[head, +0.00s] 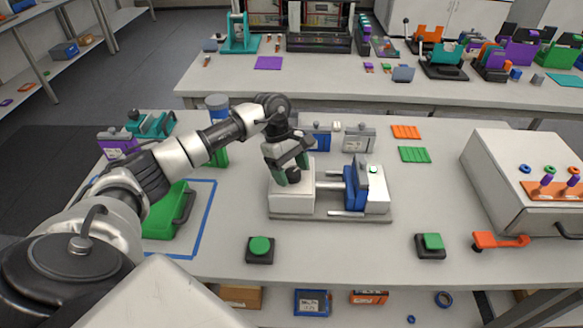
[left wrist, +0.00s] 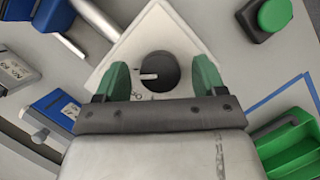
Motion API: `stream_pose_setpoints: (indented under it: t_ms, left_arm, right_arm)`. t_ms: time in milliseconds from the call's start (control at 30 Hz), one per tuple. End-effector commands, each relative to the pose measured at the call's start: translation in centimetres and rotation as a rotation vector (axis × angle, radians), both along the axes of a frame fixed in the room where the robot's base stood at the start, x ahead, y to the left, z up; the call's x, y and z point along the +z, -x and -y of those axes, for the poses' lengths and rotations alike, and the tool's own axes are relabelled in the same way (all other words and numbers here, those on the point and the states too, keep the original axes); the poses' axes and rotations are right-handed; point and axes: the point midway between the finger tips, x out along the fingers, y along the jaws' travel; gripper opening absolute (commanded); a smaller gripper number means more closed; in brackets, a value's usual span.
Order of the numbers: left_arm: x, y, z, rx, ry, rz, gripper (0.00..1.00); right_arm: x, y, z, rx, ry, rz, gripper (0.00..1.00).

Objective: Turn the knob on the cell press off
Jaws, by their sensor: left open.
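The cell press (head: 346,213) stands in the middle of the near table, with a white block on its left and a blue part on its right. Its round black knob (head: 294,174) is on top of the white block. In the left wrist view the knob (left wrist: 160,70) shows a white pointer mark towards the picture's left. My left gripper (head: 291,171) is over the block, pointing down. Its green fingertips (left wrist: 163,78) are open, one on each side of the knob, with a visible gap on both sides. My right gripper is not in view.
Green push buttons on black bases stand at the front left (head: 260,248) and front right (head: 431,245). A green tray (head: 163,222) lies inside a blue outline at left. A big white box (head: 530,180) stands at right. The table in front of the press is clear.

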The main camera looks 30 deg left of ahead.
Motion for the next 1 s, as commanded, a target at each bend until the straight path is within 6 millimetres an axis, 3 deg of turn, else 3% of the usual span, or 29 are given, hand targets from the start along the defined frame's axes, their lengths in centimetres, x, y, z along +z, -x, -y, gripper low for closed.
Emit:
stream_pose_setpoints:
  t_ms: [100,400,700,1000]
  left_arm:
    - [0.0,0.0,0.0,0.000,0.000,0.000,0.67]
    - [0.0,0.0,0.0,0.000,0.001,0.000,0.21]
    - [-0.1,0.0,0.0,0.040,0.000,0.001,0.21]
    - [-0.2,0.1,-0.1,0.228,0.000,0.001,0.21]
  right_arm:
    - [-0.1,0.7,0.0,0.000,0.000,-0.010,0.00]
    - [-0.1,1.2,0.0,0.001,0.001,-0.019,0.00]
    - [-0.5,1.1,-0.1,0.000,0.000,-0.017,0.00]
    - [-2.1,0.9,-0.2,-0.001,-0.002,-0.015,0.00]
